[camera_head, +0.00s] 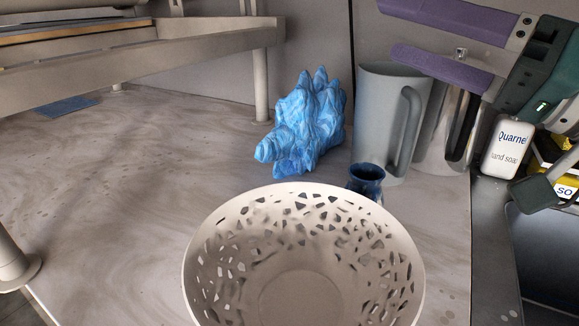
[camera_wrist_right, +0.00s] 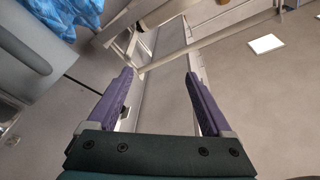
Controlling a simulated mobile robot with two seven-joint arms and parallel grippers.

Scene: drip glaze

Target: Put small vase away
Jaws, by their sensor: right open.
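The small vase (camera_head: 366,178) is dark blue with a round open mouth. It stands upright on the table behind the perforated bowl, whose rim hides its lower part. My right gripper (camera_head: 388,28) comes in from the upper right of the head view, high above the pitchers and apart from the vase. Its purple fingers are spread with nothing between them, as the right wrist view (camera_wrist_right: 158,75) also shows. The vase is not seen in the right wrist view. My left gripper is not in view.
A large cream perforated bowl (camera_head: 215,263) fills the front. A blue crumpled object (camera_head: 308,122), a grey pitcher (camera_head: 385,115) and a metallic pitcher (camera_head: 437,125) stand behind the vase. A soap bottle (camera_head: 507,147) is at right. A raised shelf (camera_head: 120,60) is back left. The left tabletop (camera_head: 130,165) is mostly clear.

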